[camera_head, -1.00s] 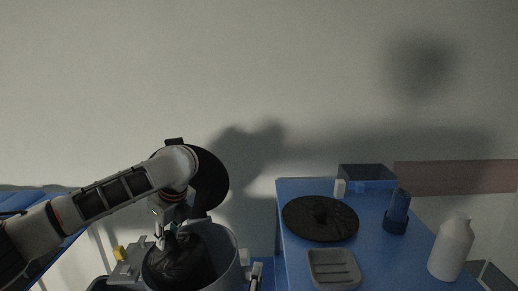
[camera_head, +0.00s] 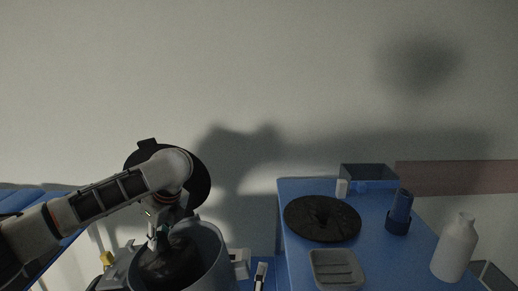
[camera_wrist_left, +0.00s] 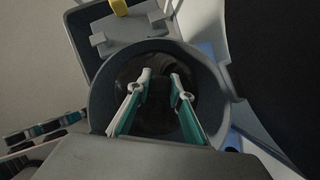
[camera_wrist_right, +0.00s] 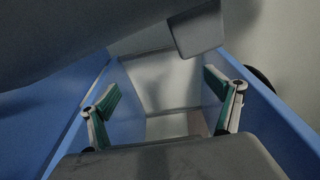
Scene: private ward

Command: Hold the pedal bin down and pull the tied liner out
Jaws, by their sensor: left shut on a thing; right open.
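The grey pedal bin (camera_head: 213,248) stands at the lower left of the head view. Its round black lid (camera_head: 197,188) is open behind my left arm. The black liner (camera_head: 168,268) lies inside the bin, near its rim. My left gripper (camera_head: 160,240) reaches down into the bin mouth and is shut on the liner. In the left wrist view its fingers (camera_wrist_left: 161,80) are inside the round rim (camera_wrist_left: 101,92), over the dark liner. The liner's knot cannot be made out. My right gripper (camera_wrist_right: 165,95) is open and empty between blue panels in the right wrist view.
A blue table (camera_head: 297,268) right of the bin bears a black disc (camera_head: 322,219), a grey tray (camera_head: 336,268), a blue box (camera_head: 368,176), a dark blue cylinder (camera_head: 399,212) and a white bottle (camera_head: 455,248). A yellow piece (camera_head: 107,258) sits left of the bin. The wall is behind.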

